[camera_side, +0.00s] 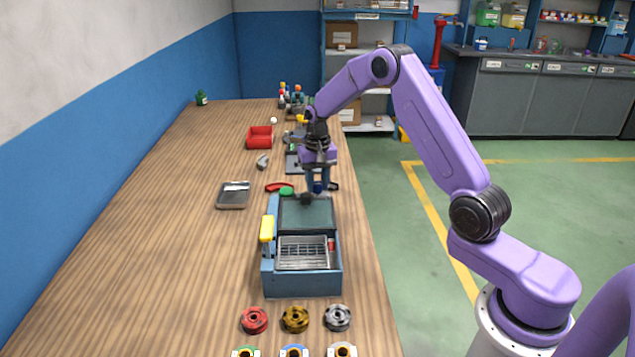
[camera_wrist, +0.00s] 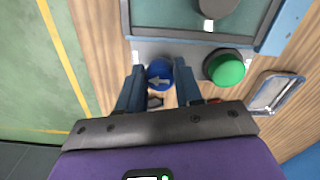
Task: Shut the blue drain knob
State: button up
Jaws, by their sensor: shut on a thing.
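The blue drain knob (camera_wrist: 159,74) is round, with a pale arrow on its face that points left in the wrist view. It sits at the end of the blue machine (camera_side: 302,284), next to the domed green button (camera_wrist: 226,69). My gripper (camera_wrist: 159,67) points down at the knob, with one finger on each side, and is shut on it. In the side view my gripper (camera_side: 318,184) is at the far end of the machine, and its fingers mostly hide the knob there.
The machine has a yellow-topped lever (camera_side: 267,229) on its left and a dark round knob on its lid (camera_side: 306,213). A grey tray (camera_side: 233,196) and a red bin (camera_side: 260,137) stand to the left. Several coloured wheels lie in front. The left of the table is clear.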

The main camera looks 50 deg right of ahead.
aim_at(318, 184)
jog(key=o, duration=0.8)
jog(key=shift+r, duration=0.1)
notch_tip(318, 184, up, 17)
jog(key=shift+r, duration=0.2)
